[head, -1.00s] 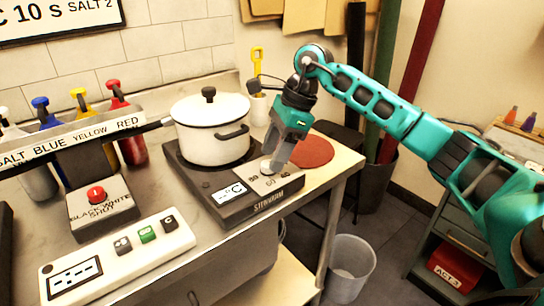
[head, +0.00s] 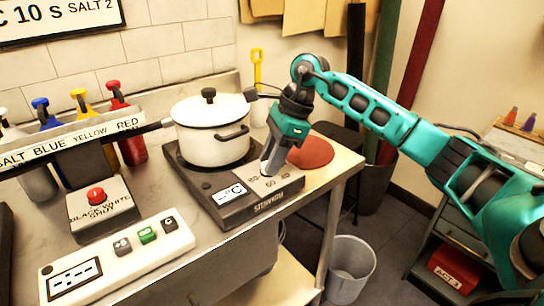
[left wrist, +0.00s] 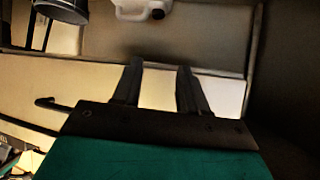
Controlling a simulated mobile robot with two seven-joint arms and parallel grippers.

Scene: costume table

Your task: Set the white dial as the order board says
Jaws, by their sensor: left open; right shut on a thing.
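The white dial is on the sloped front panel of the black hotplate (head: 238,212), beside a small display reading "--°C" (head: 229,193). My right gripper (head: 268,170) is shut on the dial, which its fingers mostly hide. Printed marks such as 60 show on the panel near it. The order board (head: 60,18) is cut off at the upper left; "C 10 s" and "SALT 2" are legible. My left gripper (left wrist: 160,88) shows only in the left wrist view, open, with nothing between its fingers.
A white lidded pot (head: 212,135) stands on the hotplate. A red-button box (head: 97,200), a white button panel (head: 120,250) and labelled bottles (head: 132,148) stand left. A bin (head: 350,268) is on the floor.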

